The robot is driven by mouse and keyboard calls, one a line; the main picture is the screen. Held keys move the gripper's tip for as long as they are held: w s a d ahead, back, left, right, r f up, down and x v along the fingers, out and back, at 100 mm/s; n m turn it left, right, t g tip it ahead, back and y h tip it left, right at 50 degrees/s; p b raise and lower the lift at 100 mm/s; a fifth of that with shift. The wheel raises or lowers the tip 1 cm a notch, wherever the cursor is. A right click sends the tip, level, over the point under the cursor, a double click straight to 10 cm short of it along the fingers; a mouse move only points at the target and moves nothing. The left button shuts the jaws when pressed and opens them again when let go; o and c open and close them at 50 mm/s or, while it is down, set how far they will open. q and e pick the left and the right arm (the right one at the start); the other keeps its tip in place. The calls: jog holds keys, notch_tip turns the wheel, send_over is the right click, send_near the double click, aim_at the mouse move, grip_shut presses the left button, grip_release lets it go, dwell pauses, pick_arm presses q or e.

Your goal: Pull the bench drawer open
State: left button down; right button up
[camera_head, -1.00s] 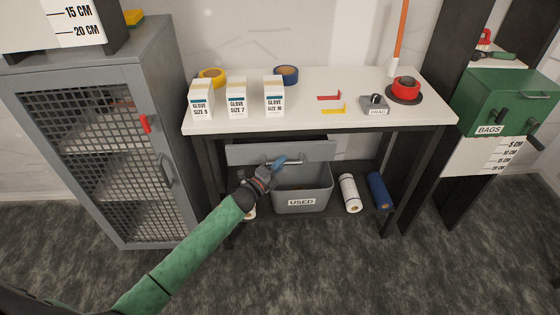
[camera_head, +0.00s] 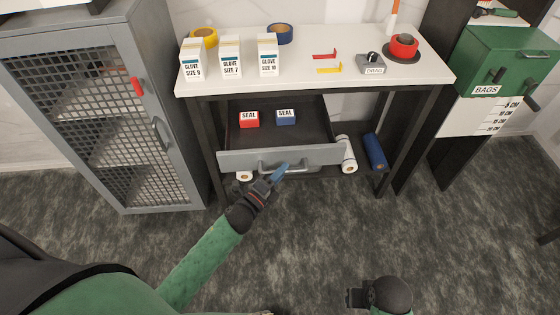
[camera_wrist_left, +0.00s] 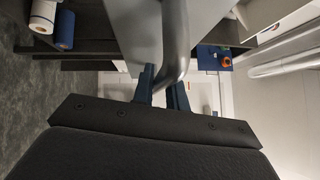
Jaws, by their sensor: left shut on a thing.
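The bench drawer (camera_head: 232,159) is pulled well out from under the white-topped bench (camera_head: 300,88), its grey front facing me. Inside lie a red SEAL box (camera_head: 249,119) and a blue SEAL box (camera_head: 286,117). My left gripper (camera_head: 279,174) is shut on the drawer's bar handle (camera_head: 299,167). In the left wrist view the blue fingers (camera_wrist_left: 163,84) sit on both sides of the grey handle (camera_wrist_left: 176,38). My right gripper (camera_head: 355,297) is low at the bottom right, away from the bench; its jaws are unclear.
Glove boxes (camera_head: 231,57), tape rolls (camera_head: 279,34) and a DRAG block (camera_head: 371,64) stand on the bench top. Rolls (camera_head: 375,151) lie on the lower shelf. A mesh cabinet (camera_head: 113,110) stands left, a green BAGS box (camera_head: 506,62) right. The floor in front is clear.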

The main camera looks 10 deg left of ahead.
pick_arm(q)
jog(key=shift+s+d, duration=0.1)
jog(key=shift+s, duration=0.35)
jog(key=c, duration=1.4)
grip_release()
